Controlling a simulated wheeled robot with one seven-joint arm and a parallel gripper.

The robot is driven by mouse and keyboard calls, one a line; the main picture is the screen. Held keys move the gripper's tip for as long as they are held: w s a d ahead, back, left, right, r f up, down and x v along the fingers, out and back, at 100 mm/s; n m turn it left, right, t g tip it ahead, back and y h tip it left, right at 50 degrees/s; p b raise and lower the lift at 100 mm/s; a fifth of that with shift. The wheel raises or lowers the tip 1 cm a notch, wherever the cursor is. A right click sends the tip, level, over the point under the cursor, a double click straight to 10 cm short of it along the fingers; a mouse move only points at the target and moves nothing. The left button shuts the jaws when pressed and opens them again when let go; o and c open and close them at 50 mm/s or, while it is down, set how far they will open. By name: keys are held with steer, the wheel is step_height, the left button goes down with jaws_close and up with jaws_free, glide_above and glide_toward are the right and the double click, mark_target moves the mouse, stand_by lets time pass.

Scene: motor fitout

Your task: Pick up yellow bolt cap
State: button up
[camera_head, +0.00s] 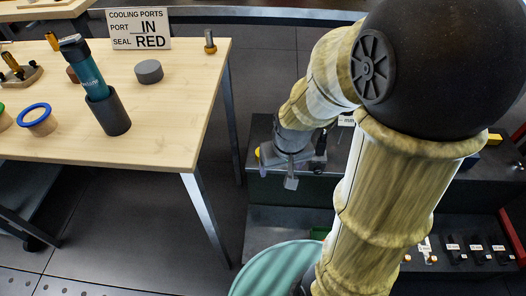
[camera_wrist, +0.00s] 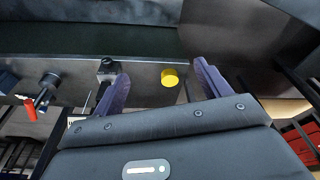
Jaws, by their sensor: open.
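The yellow bolt cap (camera_wrist: 169,77) is a short round cylinder on a dark grey shelf surface in the wrist view. It appears between the two fingers of my gripper (camera_wrist: 161,72), nearer the right finger, and looks to be beyond the fingertips. My gripper is open with nothing between its fingers. In the head view my gripper (camera_head: 280,168) hangs pointing down over the dark bench right of the wooden table. A small patch of the yellow cap (camera_head: 257,152) shows just left of it, the rest hidden by the gripper.
A black knobbed piece (camera_wrist: 107,66) stands left of the cap in the wrist view, and a red-tipped tool (camera_wrist: 32,104) lies farther left. The wooden table (camera_head: 190,110) holds a sign (camera_head: 139,29), a teal bottle in a dark cup (camera_head: 110,115) and a grey disc (camera_head: 149,71).

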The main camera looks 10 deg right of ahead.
steer(key=w+p, duration=1.1)
steer(key=w, duration=0.5)
steer(key=shift+w+d+n+g+p, duration=0.35)
steer(key=shift+d+n+g+p, duration=0.05)
steer(key=shift+s, duration=0.1)
steer(key=shift+f, duration=0.15)
steer(key=f+b, duration=0.1)
steer(key=f, duration=0.3)
steer(key=w+f, duration=0.1)
steer(key=f, duration=0.3)
steer(key=w+f+b, duration=0.1)
steer(key=f, duration=0.2)
steer(key=shift+a+f+b, duration=0.1)
steer(key=shift+f+b, duration=0.25)
steer(key=shift+f, duration=0.05)
steer(key=shift+s, duration=0.1)
